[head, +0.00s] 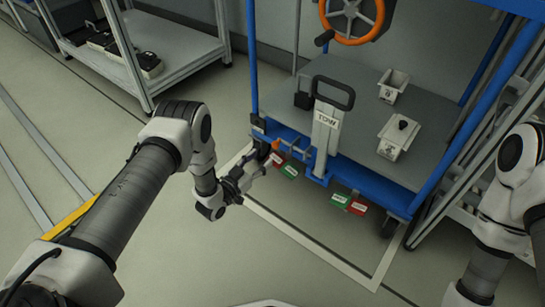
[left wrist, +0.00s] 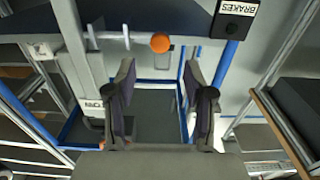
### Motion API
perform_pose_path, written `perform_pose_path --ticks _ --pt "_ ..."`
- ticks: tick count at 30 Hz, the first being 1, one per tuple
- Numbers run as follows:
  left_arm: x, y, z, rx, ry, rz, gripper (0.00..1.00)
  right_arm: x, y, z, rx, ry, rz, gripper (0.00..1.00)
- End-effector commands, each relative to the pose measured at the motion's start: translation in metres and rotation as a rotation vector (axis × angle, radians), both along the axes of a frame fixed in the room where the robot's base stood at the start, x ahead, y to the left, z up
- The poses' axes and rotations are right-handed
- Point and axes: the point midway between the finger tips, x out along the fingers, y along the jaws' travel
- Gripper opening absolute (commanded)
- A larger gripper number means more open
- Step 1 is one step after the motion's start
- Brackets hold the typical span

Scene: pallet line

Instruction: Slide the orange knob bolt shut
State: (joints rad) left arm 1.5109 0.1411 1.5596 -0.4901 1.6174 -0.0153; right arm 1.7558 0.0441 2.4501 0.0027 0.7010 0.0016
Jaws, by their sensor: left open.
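The orange knob (head: 275,145) of the bolt is small in the head view, at the front left of the blue cart. In the left wrist view the orange knob (left wrist: 160,42) is round and sits at the end of a pale horizontal rod (left wrist: 110,36). My left gripper (head: 254,167) is open and empty, just left of and in front of the knob. In the left wrist view the knob shows beyond and between the two fingertips (left wrist: 159,72), with a visible gap to both. My right arm shows at the right edge of the head view, but its gripper is out of frame.
A white TOW post (head: 324,140) with a black handle stands right of the knob. Red and green tags (head: 289,171) hang below the front edge. A black BRAKES box (left wrist: 234,17) is near the knob.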

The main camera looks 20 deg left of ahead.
Motion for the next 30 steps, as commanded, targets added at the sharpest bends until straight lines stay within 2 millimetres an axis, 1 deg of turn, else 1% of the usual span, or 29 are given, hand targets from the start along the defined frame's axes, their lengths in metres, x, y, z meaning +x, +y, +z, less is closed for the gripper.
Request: perform_pose_path --ticks 1,3,6,9,12,18,19,20,21,23,24,28,30 --pt "0.009 -0.003 -0.003 0.001 -0.005 -0.001 0.53 0.000 0.000 -0.009 0.000 -0.001 -0.001 0.40" --pt "0.022 -0.008 -0.004 0.001 -0.004 -0.002 0.53 0.000 0.000 -0.018 0.000 -0.001 -0.003 0.40" --pt "0.040 -0.015 -0.004 0.001 -0.004 -0.001 0.53 0.001 -0.001 -0.029 -0.001 -0.002 -0.005 0.40" --pt "0.054 -0.020 -0.003 0.000 -0.003 -0.001 0.53 0.003 -0.001 -0.036 -0.001 -0.007 -0.004 0.40" --pt "0.061 -0.022 0.000 0.001 -0.001 -0.001 0.53 0.003 -0.001 -0.037 -0.002 -0.010 -0.003 0.40" --pt "0.062 -0.022 0.001 0.000 0.000 0.000 0.53 0.004 -0.001 -0.036 -0.002 -0.010 -0.003 0.40" --pt "0.062 -0.022 0.001 0.000 0.000 0.000 0.50 0.004 -0.001 -0.036 -0.002 -0.010 -0.003 0.40" --pt "0.061 -0.022 0.001 0.000 0.000 0.000 0.39 0.004 -0.001 -0.036 -0.002 -0.010 -0.003 0.40" --pt "0.061 -0.022 0.001 0.000 0.000 0.000 0.25 0.004 -0.001 -0.036 -0.002 -0.010 -0.003 0.40" --pt "0.061 -0.022 0.001 0.000 0.000 0.000 0.04 0.004 -0.001 -0.036 -0.002 -0.010 -0.003 0.40" --pt "0.061 -0.022 0.001 0.000 0.000 0.000 0.00 0.004 -0.001 -0.036 -0.002 -0.010 -0.003 0.40" --pt "0.061 -0.023 0.001 0.000 0.000 0.000 0.00 0.004 -0.001 -0.036 -0.002 -0.010 -0.003 0.40" --pt "0.060 -0.026 0.003 0.000 0.001 -0.001 0.00 0.003 -0.001 -0.032 -0.001 -0.009 -0.003 0.40"
